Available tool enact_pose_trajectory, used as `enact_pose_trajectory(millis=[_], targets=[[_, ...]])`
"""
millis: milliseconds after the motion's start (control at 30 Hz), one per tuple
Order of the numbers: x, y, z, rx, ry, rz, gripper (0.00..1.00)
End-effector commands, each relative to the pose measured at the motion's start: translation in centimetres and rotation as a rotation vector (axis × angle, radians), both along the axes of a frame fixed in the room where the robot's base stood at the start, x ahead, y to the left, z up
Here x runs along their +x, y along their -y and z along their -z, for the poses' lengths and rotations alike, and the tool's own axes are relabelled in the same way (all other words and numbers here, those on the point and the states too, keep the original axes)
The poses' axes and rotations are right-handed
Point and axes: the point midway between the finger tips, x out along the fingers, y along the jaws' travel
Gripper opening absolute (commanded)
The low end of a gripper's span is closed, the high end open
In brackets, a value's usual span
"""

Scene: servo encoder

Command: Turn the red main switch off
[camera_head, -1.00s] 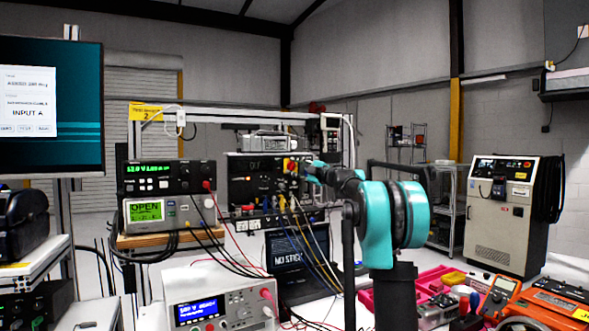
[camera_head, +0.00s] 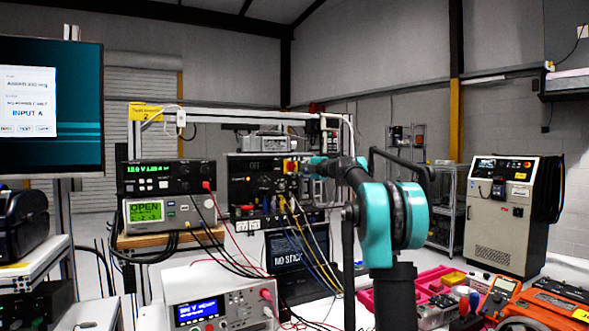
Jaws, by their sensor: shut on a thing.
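The red main switch (camera_head: 290,166) is on the upper right of the black front panel (camera_head: 240,190) of a rack unit, with yellow around it. My gripper (camera_head: 301,168) reaches in from the right at the switch. It is shut on the switch, though the fingers are small and partly merged with the panel behind them. The angle of the switch handle is too small to read.
Several cables hang from the panel's lower sockets past a laptop (camera_head: 290,256). A power supply (camera_head: 165,177) and a meter showing OPEN (camera_head: 160,212) stand to the left. A white bench supply (camera_head: 215,300) is in front. Red trays (camera_head: 430,285) lie right of my arm.

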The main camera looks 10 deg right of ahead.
Motion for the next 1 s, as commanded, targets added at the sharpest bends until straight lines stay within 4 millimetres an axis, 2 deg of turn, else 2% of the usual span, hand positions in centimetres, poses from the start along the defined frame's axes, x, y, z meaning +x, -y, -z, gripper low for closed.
enact_pose_trajectory(millis=[233,267,400,767,867,1000], targets=[[0.0,-0.1,0.1,-0.003,0.0,-0.002,0.07],[0.0,-0.1,0.1,-0.003,0.0,-0.002,0.39],[0.0,-0.1,0.1,-0.001,0.0,-0.002,0.57],[-0.2,0.2,0.0,0.0,0.0,0.0,0.57],[-1.0,0.9,0.0,0.0,0.0,0.002,0.57],[-2.9,2.6,0.0,0.0,0.0,0.003,0.57]])
